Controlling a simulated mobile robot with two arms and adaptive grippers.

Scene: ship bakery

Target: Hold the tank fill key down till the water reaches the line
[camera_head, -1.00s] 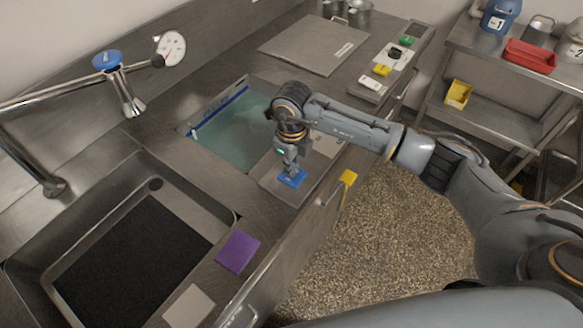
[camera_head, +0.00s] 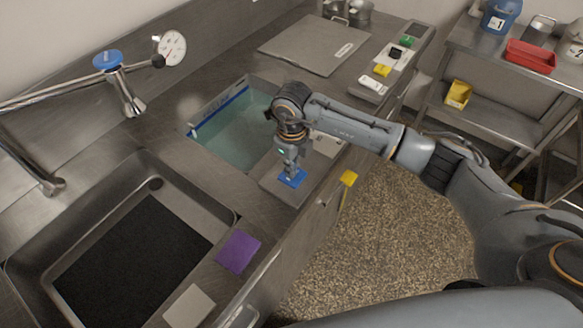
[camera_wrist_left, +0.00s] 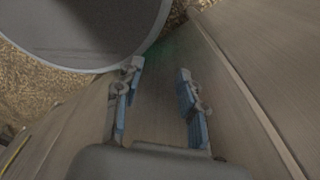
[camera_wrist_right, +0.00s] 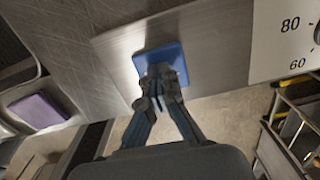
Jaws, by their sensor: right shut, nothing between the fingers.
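The blue square key (camera_head: 292,178) sits on a steel panel at the front of the water tank. My right gripper (camera_head: 291,171) is shut and points down, its tips on or just over the key. In the right wrist view the closed fingertips (camera_wrist_right: 161,75) overlap the blue key (camera_wrist_right: 178,60). The tank (camera_head: 243,77) holds greenish water (camera_head: 235,135). A blue line (camera_head: 228,101) runs along its back left wall, close to the water's edge; the exact gap is hard to tell. My left gripper (camera_wrist_left: 157,76) is open and empty, out of the head view.
A sink (camera_head: 90,215) with a faucet (camera_head: 125,92) and gauge (camera_head: 172,47) is at left. A purple pad (camera_head: 238,252) lies on the front counter. A yellow tag (camera_head: 348,177) hangs at the counter edge. A steel shelf with a red tray (camera_head: 530,57) stands at right.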

